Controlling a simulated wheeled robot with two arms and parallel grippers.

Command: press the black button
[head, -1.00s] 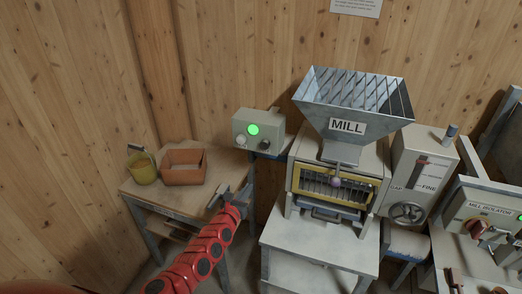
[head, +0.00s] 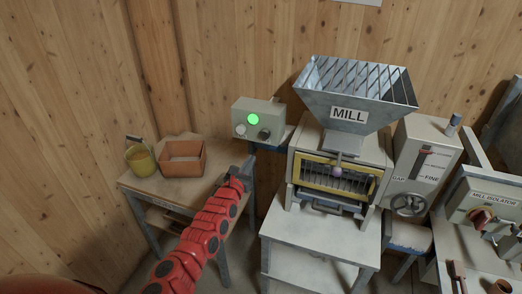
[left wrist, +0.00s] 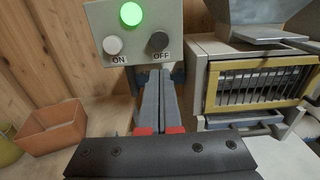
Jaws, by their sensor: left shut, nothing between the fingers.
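The black button (head: 264,134) is on the front of a grey control box (head: 272,108), below and right of a lit green lamp (head: 253,118). In the left wrist view the black button (left wrist: 158,41) has the label OFF under it, and the white button (left wrist: 113,45) to its left is labelled ON. My left gripper (head: 248,166) is shut and empty, below the box in the head view. In the left wrist view its closed fingers (left wrist: 157,78) point forward, with their tips just below the black button; they appear apart from it. My right gripper is not in view.
A wooden table (head: 150,184) at left holds an orange bin (head: 183,169) and a yellow bucket (head: 140,160). The mill (head: 335,170) stands on a pale stand right of the box. The mill isolator panel (head: 490,207) is at far right.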

